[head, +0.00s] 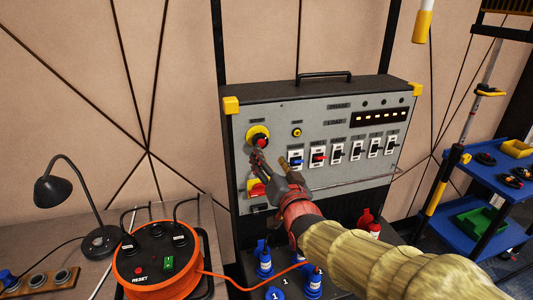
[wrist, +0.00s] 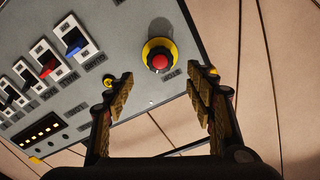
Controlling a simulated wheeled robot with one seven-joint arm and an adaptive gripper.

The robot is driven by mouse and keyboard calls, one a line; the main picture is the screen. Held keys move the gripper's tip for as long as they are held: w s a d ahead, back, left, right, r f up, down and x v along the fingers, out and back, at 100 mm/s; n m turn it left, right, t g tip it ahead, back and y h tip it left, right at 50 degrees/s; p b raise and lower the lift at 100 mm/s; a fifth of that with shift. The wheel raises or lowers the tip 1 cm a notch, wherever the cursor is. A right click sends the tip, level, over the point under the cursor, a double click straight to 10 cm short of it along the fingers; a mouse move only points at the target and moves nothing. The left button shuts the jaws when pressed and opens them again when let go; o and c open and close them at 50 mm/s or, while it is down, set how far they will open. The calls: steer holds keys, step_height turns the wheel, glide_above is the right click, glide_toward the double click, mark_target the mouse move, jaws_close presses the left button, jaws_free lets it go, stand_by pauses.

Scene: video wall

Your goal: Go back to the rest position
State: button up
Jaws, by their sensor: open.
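My gripper (head: 272,167) is in front of the left part of the grey control panel (head: 290,131) in the head view. In the wrist view my gripper (wrist: 157,100) is open, with its fingers apart and nothing between the tips. A red button on a yellow base (wrist: 160,58) lies beyond the fingertips; it also shows in the head view (head: 259,138) just above the gripper. Contact between the fingers and the panel cannot be told.
A row of breaker switches (head: 338,152) and a lit display (head: 379,118) are right of the button. An orange cable reel (head: 158,262) and a black lamp (head: 62,187) stand at left. Blue plugs (head: 264,262) are below the panel. A blue cart (head: 490,180) stands at right.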

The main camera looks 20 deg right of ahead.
steer(key=shift+s, duration=0.5)
steer(key=s+f+n+g, duration=0.3)
steer(key=s+f+g, duration=0.6)
steer(key=f, duration=0.6)
steer(key=s+n+g+p, duration=0.2)
steer(key=s+g, duration=0.2)
steer(key=s, duration=1.2)
steer(key=s+r, duration=0.5)
steer(key=shift+r+t+p, duration=0.2)
steer(key=shift+t+p, duration=0.1)
steer(key=shift+p, duration=0.15)
